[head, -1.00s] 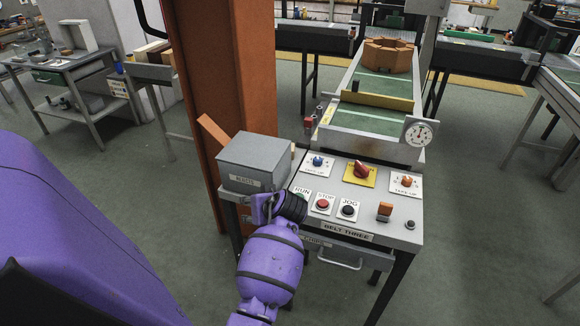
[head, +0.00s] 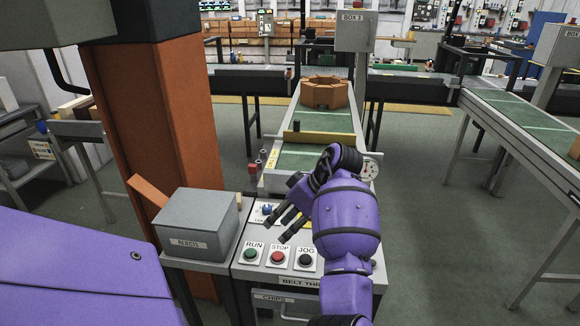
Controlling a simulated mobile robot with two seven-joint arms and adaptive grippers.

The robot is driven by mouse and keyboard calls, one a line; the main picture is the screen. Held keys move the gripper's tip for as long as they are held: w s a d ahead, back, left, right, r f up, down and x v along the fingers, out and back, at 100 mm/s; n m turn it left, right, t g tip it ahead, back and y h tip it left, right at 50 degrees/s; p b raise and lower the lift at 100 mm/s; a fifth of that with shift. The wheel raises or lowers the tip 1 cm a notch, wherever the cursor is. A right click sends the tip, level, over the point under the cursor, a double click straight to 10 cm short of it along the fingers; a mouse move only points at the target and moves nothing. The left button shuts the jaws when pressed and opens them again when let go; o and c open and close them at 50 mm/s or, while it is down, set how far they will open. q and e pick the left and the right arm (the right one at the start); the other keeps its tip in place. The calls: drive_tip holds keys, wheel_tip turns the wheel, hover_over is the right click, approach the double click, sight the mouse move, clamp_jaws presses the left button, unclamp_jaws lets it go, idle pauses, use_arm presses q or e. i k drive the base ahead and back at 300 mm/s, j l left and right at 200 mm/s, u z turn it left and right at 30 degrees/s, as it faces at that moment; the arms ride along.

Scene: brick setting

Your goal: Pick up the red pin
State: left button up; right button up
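A small red piece (head: 252,168), which may be the red pin, shows at the left side of the belt's near end, beside a yellow label. It is too small to make out clearly. The gripper and purple wrist hide the panel's right part, including the red knob.
The control panel (head: 237,272) has RUN, STOP and JOG buttons. A grey box (head: 197,222) stands left of it, by an orange post (head: 160,120). An orange-brown ring-shaped part (head: 325,92) lies on the belt (head: 322,121), behind a yellow bar.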

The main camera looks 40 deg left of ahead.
sight(253, 169)
drive_tip(key=j+z, duration=0.25)
drive_tip(key=z, duration=0.15)
drive_tip(key=i+j+z, duration=0.1)
drive_tip(key=j+z, duration=0.5)
drive_tip(key=z, duration=0.15)
drive_tip(key=j+u, duration=0.2)
drive_tip(key=u, duration=0.15)
drive_tip(key=i+j+u, duration=0.1)
drive_tip(key=u, duration=0.25)
drive_tip(key=i+j+u, duration=0.15)
drive_tip(key=u, duration=0.2)
drive_tip(key=i+l+u, duration=0.1)
drive_tip(key=i+u, duration=0.15)
drive_tip(key=i+l+u, duration=0.15)
drive_tip(key=i+u, duration=0.15)
